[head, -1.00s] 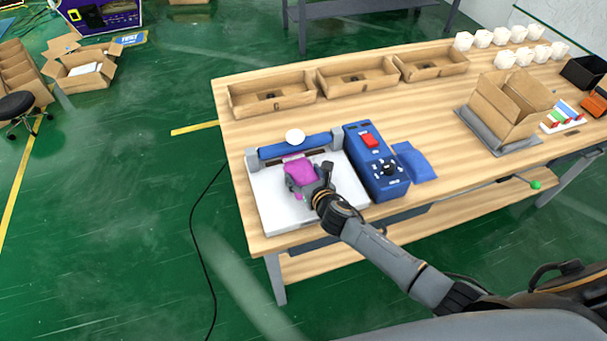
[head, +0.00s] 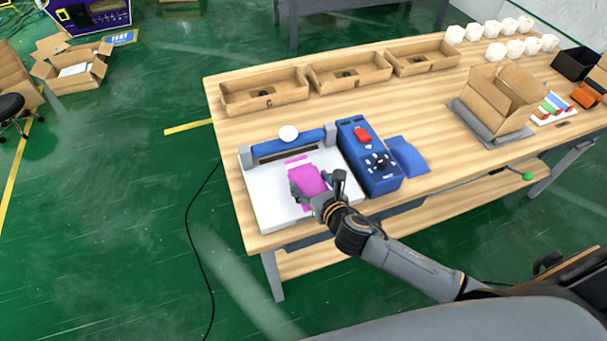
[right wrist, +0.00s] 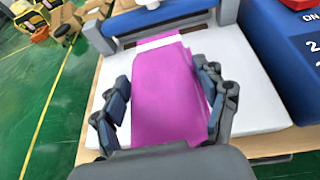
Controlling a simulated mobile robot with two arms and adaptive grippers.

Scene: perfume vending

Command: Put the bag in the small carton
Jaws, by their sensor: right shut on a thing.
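The bag (head: 308,182) is magenta with a white band and a thin pink strip at its far end. It is over the white plate of a sealing machine, its far end towards the blue bar. My right gripper (head: 317,186) is shut on the bag, one finger on each side of it. The right wrist view shows the bag (right wrist: 165,95) running away from me between the two fingers. An open brown carton (head: 502,103) stands on a grey mat at the right of the table, well apart from the bag. My left gripper is not in view.
The sealing machine (head: 262,205) has a blue control box (head: 368,160) to the right of the bag. A flat blue pouch (head: 407,157) lies beside that box. Three brown trays (head: 264,103) line the back. Several white cups (head: 495,50) stand at the back right. Bare wood lies before the carton.

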